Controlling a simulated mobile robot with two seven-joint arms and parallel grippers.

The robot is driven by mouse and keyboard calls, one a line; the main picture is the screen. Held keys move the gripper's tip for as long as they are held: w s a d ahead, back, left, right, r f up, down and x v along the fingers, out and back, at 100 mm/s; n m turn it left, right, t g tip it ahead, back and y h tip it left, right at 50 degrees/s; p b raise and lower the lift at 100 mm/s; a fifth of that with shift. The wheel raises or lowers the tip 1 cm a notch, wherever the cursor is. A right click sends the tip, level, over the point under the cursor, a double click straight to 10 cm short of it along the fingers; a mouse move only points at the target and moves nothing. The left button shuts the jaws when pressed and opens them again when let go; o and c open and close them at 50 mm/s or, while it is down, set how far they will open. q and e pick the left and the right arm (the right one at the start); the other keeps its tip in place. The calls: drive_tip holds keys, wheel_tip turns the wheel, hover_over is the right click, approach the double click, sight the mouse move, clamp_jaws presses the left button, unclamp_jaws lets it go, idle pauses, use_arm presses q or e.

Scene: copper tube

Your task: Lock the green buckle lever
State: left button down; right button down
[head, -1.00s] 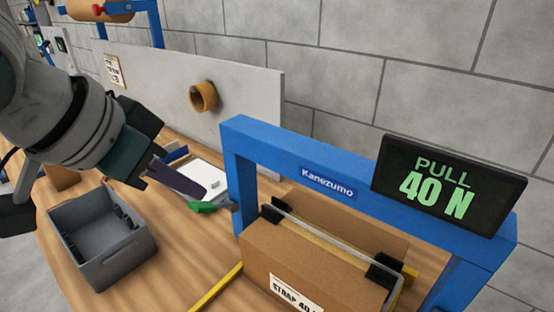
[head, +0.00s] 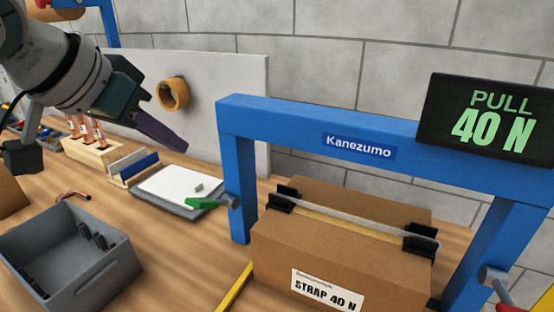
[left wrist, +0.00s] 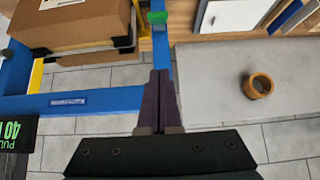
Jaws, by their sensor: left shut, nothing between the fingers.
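The green buckle lever (head: 203,203) sticks out to the left from the left post of the blue frame (head: 238,170), near a grey round fitting. It also shows in the left wrist view (left wrist: 157,17), beyond my fingertips. My left gripper (head: 178,146) is shut and empty, above and to the left of the lever, apart from it. In the left wrist view its fingers (left wrist: 160,75) are together and point toward the lever. A cardboard box (head: 345,240) with a clear strap across its top stands under the frame. My right gripper is not in view.
A black display (head: 490,118) on the frame reads "PULL 40 N". A grey bin (head: 75,255) stands at front left. A white-topped tray (head: 180,190) lies behind the lever. A grey panel with an orange ring (head: 173,94) stands at the back.

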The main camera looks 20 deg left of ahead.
use_arm(q)
hover_over(201, 200)
drive_tip(key=w, duration=0.3)
drive_tip(key=f, duration=0.7)
drive_tip(key=shift+s, duration=0.25)
drive_tip(key=shift+s+f+p, duration=0.3)
drive_tip(key=shift+s+f, duration=0.6)
drive_tip(key=shift+f, duration=0.05)
drive_tip(key=shift+s+a+f, duration=0.1)
drive_tip(key=shift+s+f, duration=0.25)
drive_tip(key=shift+f, duration=0.25)
